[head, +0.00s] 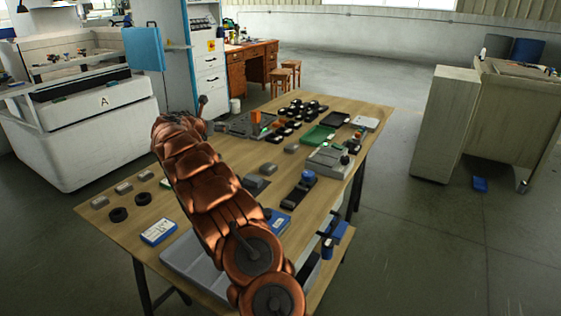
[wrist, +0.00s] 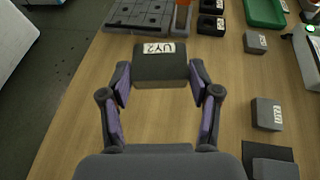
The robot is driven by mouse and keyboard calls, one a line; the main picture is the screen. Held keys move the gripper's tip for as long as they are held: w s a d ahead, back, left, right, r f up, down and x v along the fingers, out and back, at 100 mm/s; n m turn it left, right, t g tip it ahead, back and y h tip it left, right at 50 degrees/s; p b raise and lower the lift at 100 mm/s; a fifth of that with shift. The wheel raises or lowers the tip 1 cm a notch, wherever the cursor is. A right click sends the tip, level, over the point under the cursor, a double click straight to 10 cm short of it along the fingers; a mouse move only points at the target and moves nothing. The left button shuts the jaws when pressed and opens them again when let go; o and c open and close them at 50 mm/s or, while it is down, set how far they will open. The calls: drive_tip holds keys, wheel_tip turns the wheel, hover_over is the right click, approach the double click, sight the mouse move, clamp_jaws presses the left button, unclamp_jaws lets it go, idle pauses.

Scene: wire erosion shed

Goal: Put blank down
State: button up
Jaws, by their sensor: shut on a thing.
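My gripper (wrist: 162,82) is shut on a dark grey blank (wrist: 160,68) with a white label that seems to read UY2, in the wrist view. The purple-padded fingers are on its left and right sides. The blank is over the wooden table (wrist: 75,130), short of a grey plate with dark holes (wrist: 152,14). I cannot tell whether its underside touches the table. In the head view the copper arm reaches over the table's left side, and I cannot make out the held blank there.
Two other labelled grey blocks (wrist: 267,114) (wrist: 255,42) lie to the right. An orange piece (wrist: 183,16) stands by the plate. Black holders (wrist: 211,24) and a green tray (head: 318,137) are beyond. Bare wood lies left of the held blank.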

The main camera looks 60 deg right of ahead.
drive_tip(key=s+d+f+m+g, duration=0.1)
drive_tip(key=s+d+m+g, duration=0.35)
drive_tip(key=s+d, duration=0.45)
drive_tip(key=m+g+b, duration=0.1)
drive_tip(key=m+g, duration=0.1)
drive_tip(key=g, duration=0.1)
hover_over(275, 161)
wheel_tip(275, 161, down, 6)
drive_tip(key=shift+s, duration=0.1)
drive_tip(key=shift+a+f+b, duration=0.1)
drive_tip(key=shift+f+b, duration=0.35)
drive_tip(key=shift+f, duration=2.2)
drive_tip(key=shift+f, duration=0.1)
drive_tip(key=o, duration=1.6)
